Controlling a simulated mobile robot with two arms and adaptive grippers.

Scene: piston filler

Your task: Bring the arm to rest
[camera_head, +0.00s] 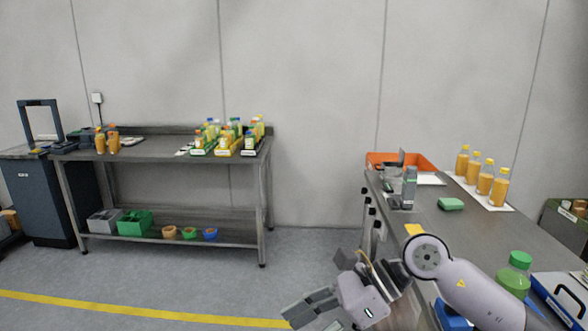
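My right arm (478,290) comes in from the lower right, bent at a rounded wrist joint over the front of the right-hand table (468,228). My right gripper (312,309) points to the lower left, over the floor and left of that table. Its grey fingers are partly cut off by the bottom edge, so I cannot tell whether they are open or shut. No object shows clearly in it. My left gripper is not in view.
The table on the right holds orange bottles (485,180), a green sponge (450,204), an orange tray (390,160) and a green-capped jar (514,276) close to my arm. A steel bench (150,150) with bottles stands at the back left. The floor (200,275) between is clear.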

